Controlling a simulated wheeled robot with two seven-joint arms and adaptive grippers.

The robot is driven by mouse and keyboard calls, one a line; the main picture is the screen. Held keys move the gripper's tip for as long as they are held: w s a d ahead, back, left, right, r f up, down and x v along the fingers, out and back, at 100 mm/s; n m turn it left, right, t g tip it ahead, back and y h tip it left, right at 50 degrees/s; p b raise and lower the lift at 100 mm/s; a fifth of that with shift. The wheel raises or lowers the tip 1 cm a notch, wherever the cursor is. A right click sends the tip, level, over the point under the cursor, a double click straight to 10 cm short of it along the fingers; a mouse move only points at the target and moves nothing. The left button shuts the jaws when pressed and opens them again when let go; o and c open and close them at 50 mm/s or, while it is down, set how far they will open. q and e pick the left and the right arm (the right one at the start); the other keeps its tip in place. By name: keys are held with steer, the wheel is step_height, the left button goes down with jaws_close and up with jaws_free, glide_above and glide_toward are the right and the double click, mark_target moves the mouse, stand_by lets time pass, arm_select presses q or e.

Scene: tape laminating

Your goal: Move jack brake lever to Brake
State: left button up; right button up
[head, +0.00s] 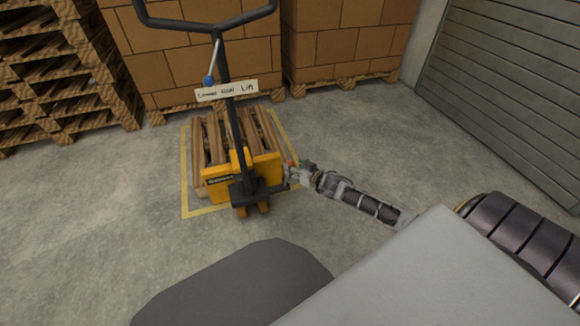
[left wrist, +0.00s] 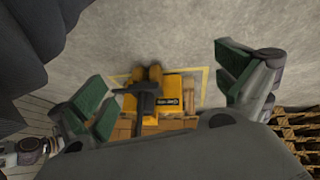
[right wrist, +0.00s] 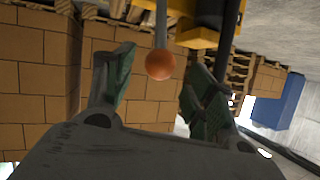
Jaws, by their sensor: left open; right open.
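The pallet jack (head: 215,181) is yellow with a tall black handle and stands in the middle of the head view. Its brake lever ends in an orange ball knob (right wrist: 160,65) on a grey rod (right wrist: 161,25). In the right wrist view the knob is between the fingers of my open right gripper (right wrist: 158,76), with gaps on both sides. In the head view the right gripper (head: 299,170) is at the right side of the jack's body. My left gripper (left wrist: 165,88) is open and empty, with the jack (left wrist: 170,101) below it. It is outside the head view.
A second lever with a blue knob (head: 209,81) and a "Lower Hold Lift" sign (head: 226,91) are on the handle. A wooden pallet (head: 204,137) is behind the jack's yellow body. Boxes (head: 160,61) and stacked pallets (head: 55,80) line the back. Concrete floor around is clear.

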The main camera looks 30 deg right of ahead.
mark_target(293, 166)
steer(key=shift+b+x, duration=0.35)
steer(key=shift+x, duration=0.6)
steer(key=shift+b+x, duration=0.4)
steer(key=shift+x, duration=0.6)
steer(key=shift+w+f, duration=0.2)
steer(key=shift+w, duration=0.05)
arm_select(q)
steer(key=shift+n+t+h, duration=0.3)
steer(key=f, duration=0.4)
steer(key=shift+s+d+f, duration=0.25)
steer(key=shift+d+f, duration=0.05)
arm_select(e)
steer(key=shift+c, duration=0.4)
steer(key=c, duration=1)
jaws_close()
arm_select(q)
steer(key=shift+w+r, duration=0.35)
steer(key=shift+w, duration=0.1)
